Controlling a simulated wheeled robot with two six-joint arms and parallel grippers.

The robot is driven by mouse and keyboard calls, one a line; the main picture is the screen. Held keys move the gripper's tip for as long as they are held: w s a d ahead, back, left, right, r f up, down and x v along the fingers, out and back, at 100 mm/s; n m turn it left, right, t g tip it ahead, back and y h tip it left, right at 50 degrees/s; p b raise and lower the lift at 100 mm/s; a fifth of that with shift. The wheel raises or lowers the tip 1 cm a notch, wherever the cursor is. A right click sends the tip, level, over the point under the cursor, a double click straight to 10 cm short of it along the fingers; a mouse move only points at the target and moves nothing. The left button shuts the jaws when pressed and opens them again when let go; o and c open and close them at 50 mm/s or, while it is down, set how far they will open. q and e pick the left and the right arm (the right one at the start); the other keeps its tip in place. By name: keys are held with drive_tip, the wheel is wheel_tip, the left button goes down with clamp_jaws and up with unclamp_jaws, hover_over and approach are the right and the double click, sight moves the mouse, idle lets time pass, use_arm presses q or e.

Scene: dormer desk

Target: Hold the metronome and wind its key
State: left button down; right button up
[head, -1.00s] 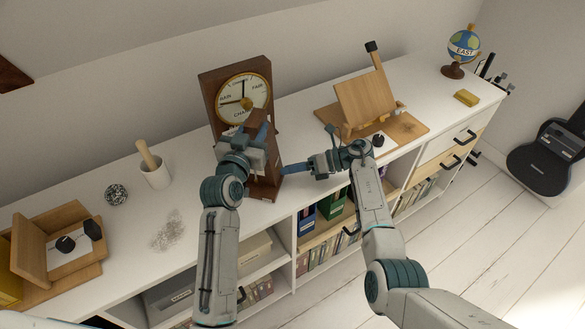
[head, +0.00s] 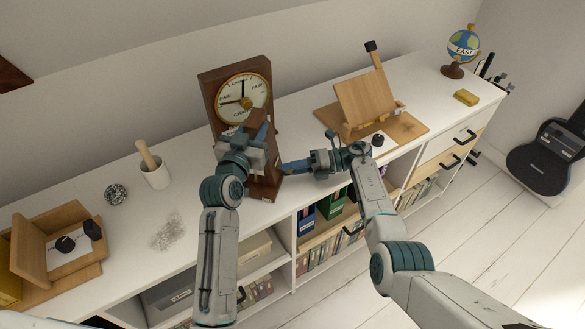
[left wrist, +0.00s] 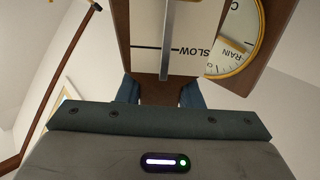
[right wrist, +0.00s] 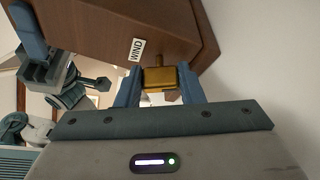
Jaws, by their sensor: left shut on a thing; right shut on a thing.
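The metronome (head: 264,184) is a dark wooden case standing upright on the white cabinet top. In the left wrist view its pale scale marked SLOW (left wrist: 190,62) and metal rod (left wrist: 166,45) face the camera. My left gripper (head: 260,132) is shut on the metronome's case from the front; the case and hand hide most of its fingers. In the right wrist view the brass winding key (right wrist: 160,79) sticks out of the case's side beside a WIND label (right wrist: 136,50). My right gripper (right wrist: 161,88) is shut on this key, one finger on each side.
A barometer-like dial (head: 243,97) in a wooden case stands right behind the metronome. A wooden book stand (head: 365,100) is to the right, a mortar with pestle (head: 155,172) to the left. The cabinet top between mortar and metronome is clear.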

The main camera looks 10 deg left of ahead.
drive_tip(key=shift+s+a+r, duration=0.1)
drive_tip(key=o, duration=1)
drive_tip(key=n+t+h, duration=0.1)
drive_tip(key=n+t, duration=0.1)
drive_tip(key=n, duration=0.2)
drive_tip(key=shift+s+n, duration=0.15)
drive_tip(key=shift+n, duration=0.15)
drive_tip(key=v, duration=1.1)
drive_tip(key=shift+d+r, duration=0.35)
drive_tip(key=shift+s+d+f+m+t+y, duration=0.15)
drive_tip(key=shift+s+f+m+t+y, duration=0.05)
drive_tip(key=shift+s+f+t+y, duration=0.3)
drive_tip(key=shift+s+d+f+m+t+y, duration=0.2)
drive_tip(key=shift+s+f+t+y, duration=0.2)
drive_tip(key=shift+s+f+t, duration=0.15)
drive_tip(key=shift+s+d+f+m+t+y, duration=0.25)
drive_tip(key=shift+f+m+t+y, duration=0.1)
drive_tip(key=shift+t, duration=0.2)
drive_tip(key=shift+s+d+f+m+t+y, duration=0.15)
drive_tip(key=shift+d+f+m+t+y, duration=0.15)
drive_tip(key=shift+t, duration=0.2)
drive_tip(key=shift+a, duration=0.1)
